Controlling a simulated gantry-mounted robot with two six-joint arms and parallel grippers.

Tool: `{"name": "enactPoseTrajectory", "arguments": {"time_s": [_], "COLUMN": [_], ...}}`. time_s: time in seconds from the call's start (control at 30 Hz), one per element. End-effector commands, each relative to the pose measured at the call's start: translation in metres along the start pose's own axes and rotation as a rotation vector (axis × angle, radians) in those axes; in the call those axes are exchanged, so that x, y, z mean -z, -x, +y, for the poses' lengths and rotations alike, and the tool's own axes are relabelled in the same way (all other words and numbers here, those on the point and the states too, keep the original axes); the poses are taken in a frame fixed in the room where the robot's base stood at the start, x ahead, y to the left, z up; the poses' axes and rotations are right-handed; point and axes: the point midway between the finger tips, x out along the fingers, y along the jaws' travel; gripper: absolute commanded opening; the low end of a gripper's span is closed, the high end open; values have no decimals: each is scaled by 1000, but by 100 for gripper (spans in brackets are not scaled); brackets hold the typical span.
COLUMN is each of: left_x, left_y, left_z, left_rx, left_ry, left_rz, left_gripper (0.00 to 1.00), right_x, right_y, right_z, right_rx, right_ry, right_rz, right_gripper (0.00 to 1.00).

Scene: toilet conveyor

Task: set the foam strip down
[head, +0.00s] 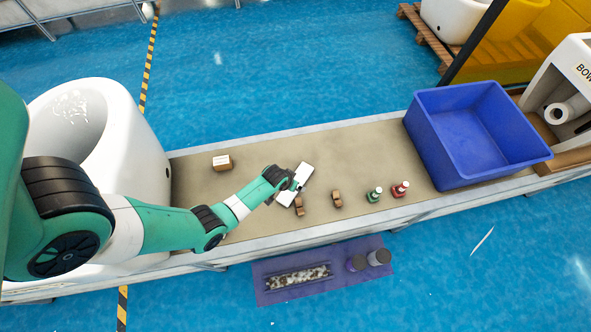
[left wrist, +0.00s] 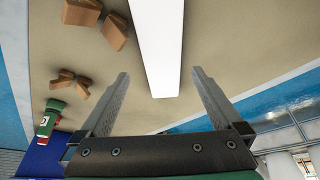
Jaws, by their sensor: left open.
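The white foam strip (head: 304,174) lies slantwise on the beige conveyor belt (head: 360,150), near its middle. My left gripper (head: 290,184) is over the strip. In the left wrist view the foam strip (left wrist: 158,45) runs from the top edge to between the fingers of the left gripper (left wrist: 160,74). The fingers are open, with a gap on each side of the strip. Part of the strip is hidden by the gripper in the head view. My right gripper is not in view.
A small box (head: 222,163) is behind left. A blue bin (head: 440,135) stands at right; a white toilet bowl (head: 150,160) at left.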

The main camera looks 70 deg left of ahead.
Motion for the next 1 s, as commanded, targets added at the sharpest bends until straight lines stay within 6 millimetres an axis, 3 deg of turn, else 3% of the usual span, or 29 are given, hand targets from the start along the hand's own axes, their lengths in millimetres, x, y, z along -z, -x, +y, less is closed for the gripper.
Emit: {"name": "enactPoseTrajectory", "arguments": {"time_s": [0.37, 0.63, 1.0], "left_x": [0, 3, 3], "left_y": [-51, -50, -50], "left_z": [-4, -4, -4], "left_rx": [0, 0, 0], "left_ry": [0, 0, -1], "left_rz": [1, 1, 1], "left_gripper": [100, 100, 35], "right_x": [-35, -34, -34], "right_y": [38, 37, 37], "right_z": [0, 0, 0], "right_rx": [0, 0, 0], "right_ry": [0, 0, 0], "right_rz": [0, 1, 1], "right_gripper": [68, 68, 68]}}
